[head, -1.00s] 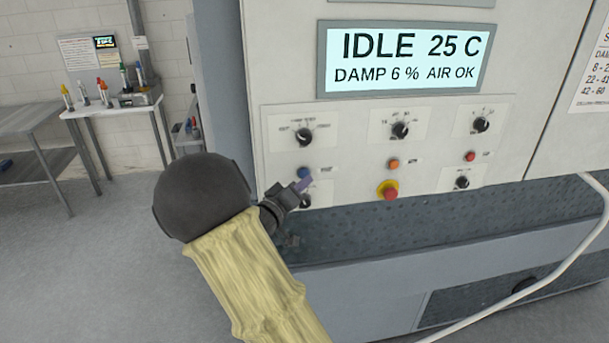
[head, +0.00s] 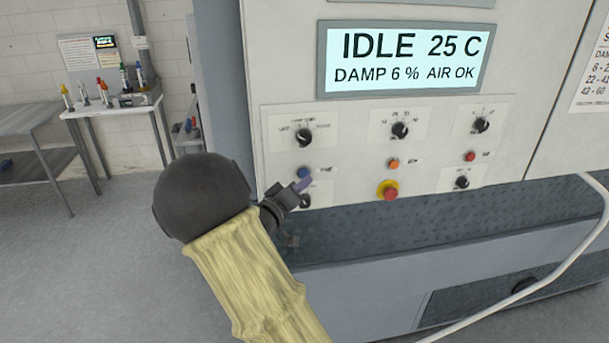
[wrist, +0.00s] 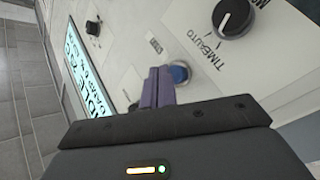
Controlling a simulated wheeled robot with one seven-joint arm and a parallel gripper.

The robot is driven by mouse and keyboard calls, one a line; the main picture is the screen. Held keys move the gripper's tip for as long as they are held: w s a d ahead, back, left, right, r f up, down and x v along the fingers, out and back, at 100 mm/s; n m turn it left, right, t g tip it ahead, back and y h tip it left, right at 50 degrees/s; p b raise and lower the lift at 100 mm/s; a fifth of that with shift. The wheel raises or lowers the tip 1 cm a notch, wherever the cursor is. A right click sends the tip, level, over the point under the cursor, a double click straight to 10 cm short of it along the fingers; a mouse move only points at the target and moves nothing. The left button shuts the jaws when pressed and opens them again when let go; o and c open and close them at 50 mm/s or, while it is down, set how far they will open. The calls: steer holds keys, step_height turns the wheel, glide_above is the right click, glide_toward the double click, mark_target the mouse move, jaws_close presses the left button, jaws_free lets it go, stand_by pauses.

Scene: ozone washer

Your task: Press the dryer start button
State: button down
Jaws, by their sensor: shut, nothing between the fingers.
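The dryer's control panel (head: 350,178) carries several knobs and buttons below a display (head: 404,59) reading IDLE 25 C, DAMP 6 %, AIR OK. A blue button (head: 303,172) sits at the panel's left, with a small label beside it too small to read. My gripper (head: 302,185) is shut, its purple fingertips just in front of and slightly below the blue button. In the wrist view the fingertips (wrist: 158,88) partly cover the blue button (wrist: 179,73). Whether they touch it is unclear.
An orange button (head: 393,163), a red button (head: 470,156) and a red-on-yellow stop button (head: 389,190) lie to the right. A black knob (head: 304,138) is above, and another sits below near my gripper. A pale hose (head: 560,270) crosses at lower right.

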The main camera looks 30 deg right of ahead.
steer(key=shift+w, duration=0.15)
steer(key=shift+w+d+p, duration=0.15)
steer(key=shift+w+p, duration=0.1)
steer(key=shift+p, duration=0.05)
steer(key=shift+w+d, duration=0.1)
steer(key=shift+w, duration=0.35)
stand_by(0.8)
stand_by(0.4)
steer(key=shift+s+a+p, duration=0.25)
steer(key=shift+s+p, duration=0.1)
steer(key=shift+s, duration=0.5)
steer(key=s, duration=0.2)
steer(key=s+a, duration=0.1)
steer(key=s, duration=0.2)
steer(key=shift+a, duration=0.2)
steer(key=shift+w+f, duration=0.1)
steer(key=shift+w, duration=0.05)
stand_by(0.5)
